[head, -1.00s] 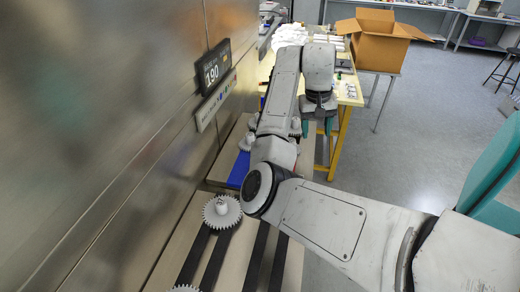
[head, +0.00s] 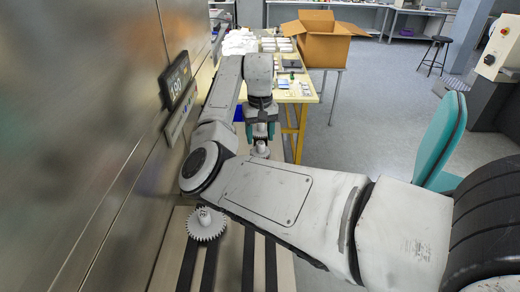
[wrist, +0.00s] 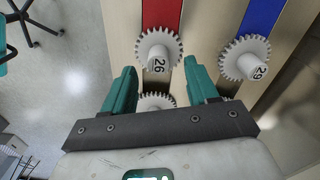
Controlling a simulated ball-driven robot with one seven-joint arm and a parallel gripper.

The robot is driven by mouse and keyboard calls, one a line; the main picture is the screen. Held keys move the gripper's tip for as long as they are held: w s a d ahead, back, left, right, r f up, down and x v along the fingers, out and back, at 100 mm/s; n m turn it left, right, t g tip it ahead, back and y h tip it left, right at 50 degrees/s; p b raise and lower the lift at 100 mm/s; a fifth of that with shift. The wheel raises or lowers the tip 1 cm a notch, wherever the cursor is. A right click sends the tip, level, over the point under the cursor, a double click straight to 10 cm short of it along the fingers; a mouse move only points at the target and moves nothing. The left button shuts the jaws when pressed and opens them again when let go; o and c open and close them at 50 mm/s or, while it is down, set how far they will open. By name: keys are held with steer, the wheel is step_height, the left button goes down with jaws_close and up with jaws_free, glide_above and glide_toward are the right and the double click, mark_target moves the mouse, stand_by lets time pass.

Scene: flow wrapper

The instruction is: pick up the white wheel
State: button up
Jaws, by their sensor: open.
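Several white toothed wheels are in view, and I cannot tell which one is meant. In the wrist view, a wheel marked 26 (wrist: 158,49) stands by the end of a red strip, just beyond my fingertips. A wheel marked 29 (wrist: 245,58) stands by a blue strip to the right. A third wheel (wrist: 157,101) lies between my fingers, partly hidden by the gripper body. My gripper (wrist: 160,68) is open and holds nothing. In the head view, my gripper (head: 261,132) points down above a white wheel (head: 260,150). Another wheel (head: 206,224) sits nearer, left of my arm.
A metal machine wall (head: 90,130) with a display (head: 175,80) runs along the left. A yellow-legged table (head: 300,95) with small items and a cardboard box (head: 315,45) stand behind. A teal chair (head: 445,140) is at the right.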

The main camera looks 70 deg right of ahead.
mark_target(260, 143)
steer(key=shift+f, duration=1.85)
steer(key=shift+c, duration=0.4)
jaws_close()
